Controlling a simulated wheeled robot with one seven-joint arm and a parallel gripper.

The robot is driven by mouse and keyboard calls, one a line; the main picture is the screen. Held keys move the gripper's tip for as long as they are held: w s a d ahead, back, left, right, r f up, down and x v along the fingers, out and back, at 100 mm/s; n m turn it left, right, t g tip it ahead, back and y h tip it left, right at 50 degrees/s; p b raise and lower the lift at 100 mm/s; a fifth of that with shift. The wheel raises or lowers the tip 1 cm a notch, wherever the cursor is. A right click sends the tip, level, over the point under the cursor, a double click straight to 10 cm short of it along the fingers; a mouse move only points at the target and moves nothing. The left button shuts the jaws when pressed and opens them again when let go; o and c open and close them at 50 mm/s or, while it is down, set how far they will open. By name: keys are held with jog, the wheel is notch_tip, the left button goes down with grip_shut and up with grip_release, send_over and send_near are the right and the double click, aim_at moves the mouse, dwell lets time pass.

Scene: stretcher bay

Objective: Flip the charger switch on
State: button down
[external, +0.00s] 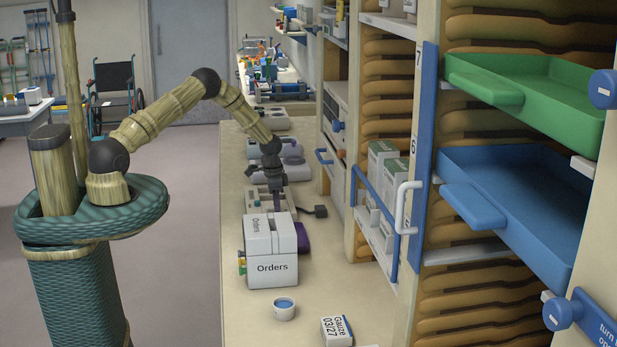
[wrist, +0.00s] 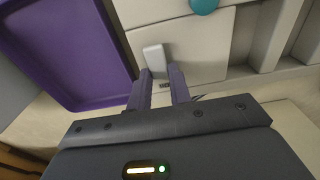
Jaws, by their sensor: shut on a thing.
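In the wrist view the charger switch (wrist: 154,56) is a small pale grey lever on a flat off-white face. My gripper (wrist: 160,76) has its two dark purple fingers at the lever's near end, shut on it. Part of a dark label shows on the face by the fingertips. In the external view my gripper (external: 276,203) points down at a pale device (external: 256,199) on the counter behind the Orders box. The switch is too small and covered there to make out. I cannot tell which position it is in.
The Orders box (external: 271,268), a small cup (external: 284,309) and a Gauze box (external: 336,331) stand nearer on the counter (external: 236,180). A purple tray-like thing (wrist: 75,50) lies left of my fingers. Shelves with a blue tray (external: 520,190) rise on the right.

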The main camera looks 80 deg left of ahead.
aim_at(273, 207)
jog(key=c, duration=1.3)
grip_release()
jog(key=shift+r, duration=0.1)
jog(key=shift+a+r+b, duration=0.1)
jog(key=shift+r+b, duration=0.25)
jog(key=shift+r, duration=0.25)
jog(key=r+b, duration=0.1)
jog(key=r, duration=0.4)
jog(key=r+b, duration=0.2)
jog(key=r, duration=0.3)
jog(key=s+r+b, duration=0.1)
jog(key=r, duration=0.5)
jog(key=shift+b, duration=0.3)
